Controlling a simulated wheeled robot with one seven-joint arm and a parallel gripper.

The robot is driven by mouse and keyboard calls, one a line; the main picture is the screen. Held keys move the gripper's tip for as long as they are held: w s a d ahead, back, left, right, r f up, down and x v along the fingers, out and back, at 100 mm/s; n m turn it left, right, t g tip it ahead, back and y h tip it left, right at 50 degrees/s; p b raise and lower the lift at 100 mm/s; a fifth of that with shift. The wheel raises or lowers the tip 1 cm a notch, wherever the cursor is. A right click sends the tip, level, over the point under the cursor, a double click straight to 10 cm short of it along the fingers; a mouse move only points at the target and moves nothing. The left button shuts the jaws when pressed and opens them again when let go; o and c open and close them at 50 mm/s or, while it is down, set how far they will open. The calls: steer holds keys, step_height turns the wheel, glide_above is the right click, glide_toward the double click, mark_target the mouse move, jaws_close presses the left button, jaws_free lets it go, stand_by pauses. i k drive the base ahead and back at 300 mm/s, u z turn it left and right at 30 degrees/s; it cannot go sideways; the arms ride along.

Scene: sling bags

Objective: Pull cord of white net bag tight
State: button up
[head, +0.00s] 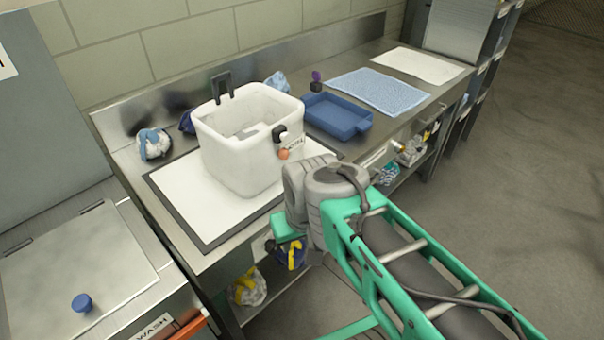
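A rounded white bundle with blue patches (154,144) sits at the back left of the steel counter. Another white bag with yellow on it (248,287) lies on the shelf under the counter. I cannot tell which is the white net bag, and no cord is clear on either. My arm reaches in from the lower right to the counter's front edge. Its grey joint is in front of the white tub, with a green link below. My gripper's fingers do not show.
A white tub (235,150) stands on a white, dark-edged mat (180,200). Behind and right are a blue tray (337,118), a blue towel (377,91) and a white cloth (417,65). A blue-and-yellow bag (290,254) is below the counter. Open floor (510,180) lies right.

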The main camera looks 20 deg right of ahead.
mark_target(283, 154)
steer(key=z, duration=0.35)
steer(key=k, duration=0.6)
steer(key=u, duration=1.15)
steer(key=i, duration=0.45)
steer(key=z, duration=0.1)
